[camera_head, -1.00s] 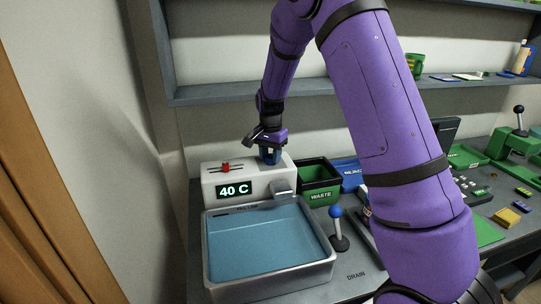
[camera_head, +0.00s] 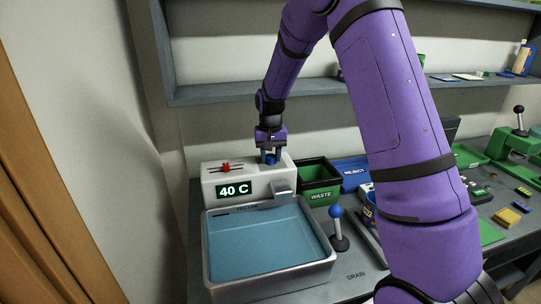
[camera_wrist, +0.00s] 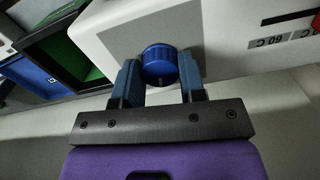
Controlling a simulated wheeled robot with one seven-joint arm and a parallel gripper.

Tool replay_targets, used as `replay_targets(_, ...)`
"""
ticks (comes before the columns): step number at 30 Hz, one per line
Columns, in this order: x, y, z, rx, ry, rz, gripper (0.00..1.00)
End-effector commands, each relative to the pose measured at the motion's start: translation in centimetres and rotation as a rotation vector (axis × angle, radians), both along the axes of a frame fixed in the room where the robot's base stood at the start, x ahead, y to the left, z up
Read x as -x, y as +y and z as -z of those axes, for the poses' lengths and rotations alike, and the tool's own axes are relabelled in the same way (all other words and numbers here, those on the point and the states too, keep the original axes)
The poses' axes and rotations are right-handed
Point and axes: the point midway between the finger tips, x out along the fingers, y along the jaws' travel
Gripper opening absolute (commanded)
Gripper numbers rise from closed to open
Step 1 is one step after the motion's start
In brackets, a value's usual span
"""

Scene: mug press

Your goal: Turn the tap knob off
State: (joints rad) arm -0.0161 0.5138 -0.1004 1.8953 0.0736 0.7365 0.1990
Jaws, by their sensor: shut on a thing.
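The tap knob is a small round blue knob (camera_wrist: 159,62) on top of the white tap housing (camera_head: 222,188). In the wrist view it sits between the two blue-grey fingers of my gripper (camera_wrist: 159,80), which is shut on it. In the head view my gripper (camera_head: 270,155) points down at the right part of the housing top, and the knob (camera_head: 270,159) shows between the fingers. The basin (camera_head: 213,262) below the spout (camera_head: 283,188) holds blue water. Whether water is running cannot be made out.
A red slider (camera_head: 226,167) is on the housing top, left of my gripper. A green WASTE bin (camera_head: 321,196) and a blue REJECT bin (camera_head: 352,172) stand to the right. A blue-topped DRAIN lever (camera_head: 337,228) stands beside the basin. A shelf (camera_head: 225,94) runs behind.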

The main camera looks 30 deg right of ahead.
Motion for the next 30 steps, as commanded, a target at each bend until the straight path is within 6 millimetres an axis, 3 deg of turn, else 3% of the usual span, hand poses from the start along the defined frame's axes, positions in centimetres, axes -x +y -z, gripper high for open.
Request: replay_targets(30, -0.05, -0.06, -0.06, 0.001, -0.002, -0.924, 0.14)
